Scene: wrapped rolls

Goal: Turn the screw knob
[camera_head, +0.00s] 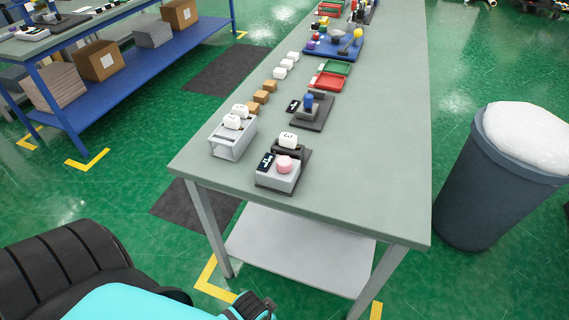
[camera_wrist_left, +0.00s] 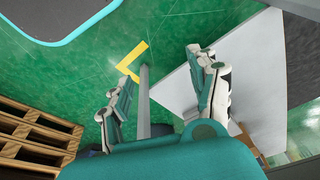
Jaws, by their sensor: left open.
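A pink round knob (camera_head: 284,164) sits on a light grey box (camera_head: 277,179) with a dark display, near the table's front edge in the head view. Behind it a blue knob (camera_head: 308,101) stands on a dark base (camera_head: 314,118). I cannot tell for sure which is the screw knob. My left gripper (camera_wrist_left: 158,92) is open and empty in the left wrist view, with floor and a table leg beyond its fingers. Neither knob shows in that view. In the head view my turquoise left arm is at the bottom, below and apart from the table. My right gripper is not in view.
Small brown boxes (camera_head: 261,97), red and green trays (camera_head: 330,80) and a blue tray (camera_head: 335,50) lie farther back. A bin (camera_head: 490,180) stands right. The table's right side is clear.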

